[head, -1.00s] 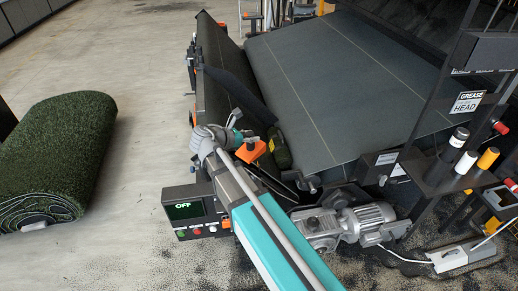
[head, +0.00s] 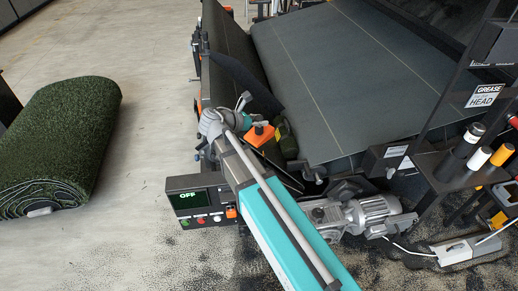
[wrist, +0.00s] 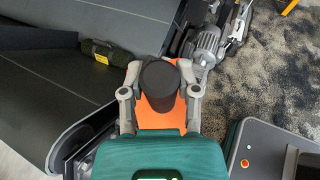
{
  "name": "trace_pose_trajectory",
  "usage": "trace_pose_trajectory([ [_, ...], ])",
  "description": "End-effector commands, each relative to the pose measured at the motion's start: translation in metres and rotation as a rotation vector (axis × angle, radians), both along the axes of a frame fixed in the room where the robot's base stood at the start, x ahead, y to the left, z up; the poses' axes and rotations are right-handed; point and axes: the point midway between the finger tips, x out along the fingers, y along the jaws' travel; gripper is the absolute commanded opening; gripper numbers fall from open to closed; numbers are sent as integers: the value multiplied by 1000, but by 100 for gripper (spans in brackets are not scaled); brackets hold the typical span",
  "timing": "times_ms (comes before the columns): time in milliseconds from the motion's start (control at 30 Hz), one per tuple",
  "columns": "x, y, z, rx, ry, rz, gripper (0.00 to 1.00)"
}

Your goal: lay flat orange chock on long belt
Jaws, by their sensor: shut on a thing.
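The orange chock (head: 260,134) is held by my gripper (head: 248,127) above the near end of the belts. In the wrist view the orange chock (wrist: 150,118) lies between the two grey fingers of my gripper (wrist: 160,95), and a black round part in front hides its middle. Two dark belts are in the head view: a narrow long one (head: 226,62) on the left and a wide sloping one (head: 345,85) on the right. In the wrist view the narrow belt (wrist: 50,90) is at left, apart from the chock. The chock's underside is hidden.
A control box reading OFF (head: 187,202) stands at the near end. A motor (head: 365,215) sits right of my arm. A dark green object (wrist: 112,52) lies between the belts. A turf roll (head: 60,145) is on the floor at left, with clear floor beside it.

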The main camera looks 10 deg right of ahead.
Motion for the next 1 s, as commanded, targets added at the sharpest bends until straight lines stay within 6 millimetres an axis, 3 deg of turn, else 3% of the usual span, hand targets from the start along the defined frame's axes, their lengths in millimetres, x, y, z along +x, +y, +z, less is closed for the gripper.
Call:
trace_pose_trajectory([
  [267,0,-1,-29,-1,-1,-2,0],
  [800,0,-2,-115,-1,0,-3,0],
  [1000,0,-2,-132,-1,0,-3,0],
])
